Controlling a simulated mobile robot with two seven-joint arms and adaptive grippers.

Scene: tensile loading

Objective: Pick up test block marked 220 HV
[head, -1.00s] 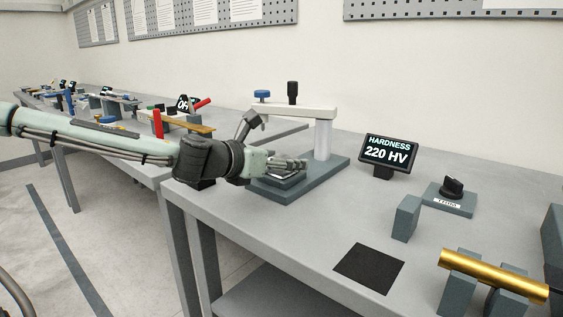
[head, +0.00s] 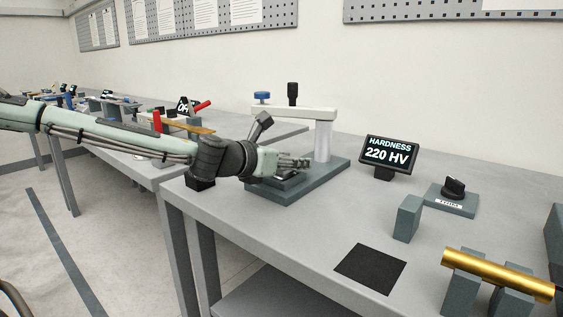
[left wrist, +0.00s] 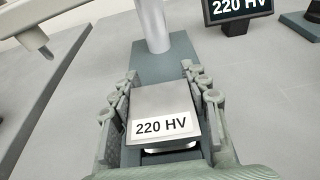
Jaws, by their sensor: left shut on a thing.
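The test block (left wrist: 160,101) is a grey square block with a white label reading 220 HV on its near edge. In the left wrist view it lies between the two fingers of my left gripper (left wrist: 162,108), which is shut on it. In the head view my left gripper (head: 290,163) reaches in from the left over the base (head: 318,177) of the hardness tester, and the block is mostly hidden there. Whether the block is clear of its support below cannot be told. My right gripper is not in view.
The tester's column (head: 323,141) and overhead arm (head: 296,110) stand just behind the gripper. A display (head: 388,154) reading HARDNESS 220 HV, a knob (head: 453,188), a grey upright block (head: 407,218), a black mat (head: 370,268) and a brass cylinder (head: 498,274) are to the right.

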